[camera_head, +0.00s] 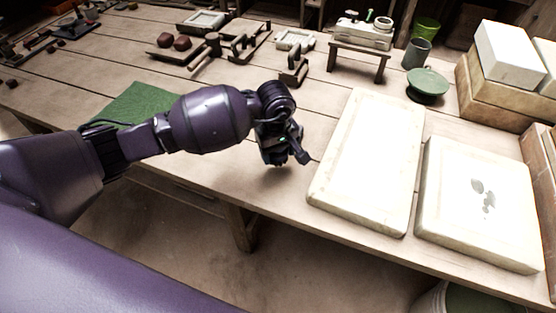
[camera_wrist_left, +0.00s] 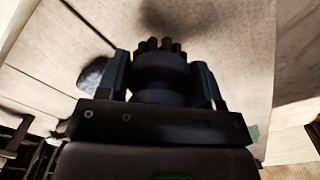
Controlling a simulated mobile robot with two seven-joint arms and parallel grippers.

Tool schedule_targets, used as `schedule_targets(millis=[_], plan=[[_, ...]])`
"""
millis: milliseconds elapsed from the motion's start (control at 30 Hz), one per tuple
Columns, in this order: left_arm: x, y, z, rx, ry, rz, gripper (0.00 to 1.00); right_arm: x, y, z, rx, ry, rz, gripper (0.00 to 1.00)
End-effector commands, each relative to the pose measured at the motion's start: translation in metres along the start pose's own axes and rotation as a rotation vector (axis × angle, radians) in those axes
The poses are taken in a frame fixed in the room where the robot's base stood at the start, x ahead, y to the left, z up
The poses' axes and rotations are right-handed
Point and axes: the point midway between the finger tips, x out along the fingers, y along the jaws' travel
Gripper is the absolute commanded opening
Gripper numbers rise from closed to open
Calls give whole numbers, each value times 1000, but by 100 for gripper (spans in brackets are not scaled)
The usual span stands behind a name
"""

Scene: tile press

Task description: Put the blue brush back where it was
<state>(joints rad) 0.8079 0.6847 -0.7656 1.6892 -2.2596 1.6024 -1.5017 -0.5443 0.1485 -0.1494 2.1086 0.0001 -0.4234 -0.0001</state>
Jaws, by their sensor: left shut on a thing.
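My left gripper (camera_head: 288,150) is above the wooden table, left of the large pale slab. In the left wrist view my left gripper (camera_wrist_left: 162,82) is shut on a dark, rounded thing with a ring of brown tufts at its far end, which looks like the brush (camera_wrist_left: 160,68). Its colour reads as dark blue-grey in the shade. In the head view the brush is mostly hidden by the gripper, and I cannot tell whether it touches the table. My right gripper is not in view.
Two pale slabs (camera_head: 368,160) (camera_head: 475,210) lie on the table's right side. A green mat (camera_head: 138,100) lies to the left. A round green piece (camera_head: 428,84), a grey cup (camera_head: 416,53) and a small wooden stand (camera_head: 358,55) are at the back. Table planks between mat and slabs are clear.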

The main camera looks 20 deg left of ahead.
Motion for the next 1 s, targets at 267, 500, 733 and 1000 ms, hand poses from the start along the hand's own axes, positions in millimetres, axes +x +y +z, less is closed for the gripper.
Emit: schedule_targets(millis=[267,500,733,1000], plan=[[42,-2,1,0,-4,-3,34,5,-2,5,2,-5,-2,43],[40,-1,0,1,-1,-1,34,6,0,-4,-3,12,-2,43],[44,-2,0,0,-1,-2,68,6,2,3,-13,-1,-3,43],[44,-2,1,0,-1,-2,86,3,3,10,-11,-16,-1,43]])
